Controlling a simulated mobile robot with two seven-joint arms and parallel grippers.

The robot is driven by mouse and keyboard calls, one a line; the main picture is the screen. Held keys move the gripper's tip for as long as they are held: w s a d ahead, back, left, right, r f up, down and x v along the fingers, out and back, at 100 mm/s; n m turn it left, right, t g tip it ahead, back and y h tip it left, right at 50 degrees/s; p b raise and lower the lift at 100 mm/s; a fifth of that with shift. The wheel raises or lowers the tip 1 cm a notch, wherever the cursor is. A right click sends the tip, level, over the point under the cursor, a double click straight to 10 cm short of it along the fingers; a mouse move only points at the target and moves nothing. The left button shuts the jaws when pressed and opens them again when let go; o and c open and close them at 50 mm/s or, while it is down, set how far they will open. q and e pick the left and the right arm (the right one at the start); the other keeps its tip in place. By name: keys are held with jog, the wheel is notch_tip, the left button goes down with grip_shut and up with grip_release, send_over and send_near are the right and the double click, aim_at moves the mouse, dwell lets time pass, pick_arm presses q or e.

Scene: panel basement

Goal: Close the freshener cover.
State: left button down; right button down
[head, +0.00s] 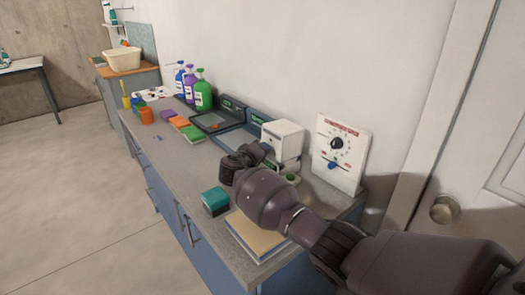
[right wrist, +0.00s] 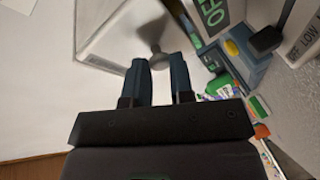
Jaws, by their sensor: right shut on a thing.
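The freshener is a white box-shaped unit (head: 283,138) on the counter against the wall, with a gap between its upper and lower parts. Its white cover (right wrist: 120,35) fills the upper left of the right wrist view, with a grey knob (right wrist: 158,57) standing out from it. My right gripper (right wrist: 158,64) has its two dark fingers on either side of this knob and is shut on it. In the head view my right gripper (head: 266,149) is at the unit's left side, its fingertips partly hidden by my wrist. My left gripper is not in view.
A white panel with a dial (head: 339,152) leans on the wall right of the unit. A teal-and-black box (head: 215,201) and a yellowish pad (head: 250,240) lie near the front edge. Bottles (head: 203,92), sponges (head: 193,133) and a dark tray (head: 211,123) are farther left.

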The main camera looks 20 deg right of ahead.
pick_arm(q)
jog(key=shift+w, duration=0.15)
pick_arm(e)
jog(key=shift+d+f, duration=0.2)
jog(key=shift+f, duration=0.1)
jog(key=shift+s, duration=0.1)
jog(key=c, duration=1)
grip_release()
jog(key=shift+w+d, duration=0.1)
jog(key=shift+w, duration=0.1)
jog(key=shift+s+r, duration=0.1)
jog(key=shift+s, duration=0.05)
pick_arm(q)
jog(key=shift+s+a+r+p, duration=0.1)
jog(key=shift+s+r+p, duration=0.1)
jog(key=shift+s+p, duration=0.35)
pick_arm(e)
jog(key=v, duration=1)
jog(key=shift+s+a, duration=0.2)
jog(key=shift+a, duration=0.15)
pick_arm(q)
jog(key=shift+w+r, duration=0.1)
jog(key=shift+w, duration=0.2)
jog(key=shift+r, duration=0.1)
